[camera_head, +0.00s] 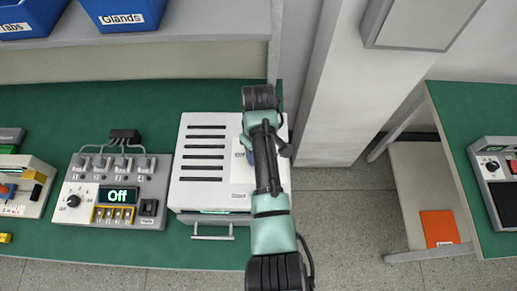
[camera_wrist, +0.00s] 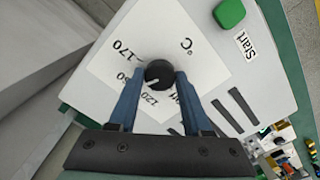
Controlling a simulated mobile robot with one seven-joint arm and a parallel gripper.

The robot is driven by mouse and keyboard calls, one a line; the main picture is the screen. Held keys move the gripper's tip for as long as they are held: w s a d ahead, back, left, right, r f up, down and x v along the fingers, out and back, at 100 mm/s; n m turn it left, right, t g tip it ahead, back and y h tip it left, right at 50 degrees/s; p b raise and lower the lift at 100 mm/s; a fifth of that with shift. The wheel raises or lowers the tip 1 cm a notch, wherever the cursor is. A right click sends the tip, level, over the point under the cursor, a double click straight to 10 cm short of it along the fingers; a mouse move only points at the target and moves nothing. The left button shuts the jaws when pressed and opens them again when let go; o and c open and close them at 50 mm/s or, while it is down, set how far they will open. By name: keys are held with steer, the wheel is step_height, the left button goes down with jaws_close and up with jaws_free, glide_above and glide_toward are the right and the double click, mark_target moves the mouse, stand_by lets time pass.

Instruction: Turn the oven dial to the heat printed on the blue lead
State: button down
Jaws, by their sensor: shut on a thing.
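The oven (camera_head: 205,190) is a white box with slotted vents on the green bench. Its round black dial (camera_wrist: 159,72) sits on a white printed panel in the wrist view. My gripper (camera_wrist: 160,80) is shut on the dial, one blue finger on each side. A white pointer mark on the dial points down-left in that view. Printed around it are 170, 120, a partly covered number and a partly covered "Off". In the head view my wrist hides the dial. I cannot make out a blue lead or any heat printed on one.
Right of the dial are a green button (camera_wrist: 229,13) and a "Start" label (camera_wrist: 246,45). Left of the oven stands a grey unit (camera_head: 75,187) with several plugged leads and a display (camera_head: 118,195) reading "Off". Blue bins (camera_head: 129,14) sit on the shelf behind. A white pillar (camera_head: 345,90) stands right.

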steer(key=shift+m, duration=0.6)
steer(key=shift+c, duration=1.7)
jaws_free()
step_height(320, 180, up, 13)
steer(key=p, duration=0.1)
steer(key=shift+p, duration=0.35)
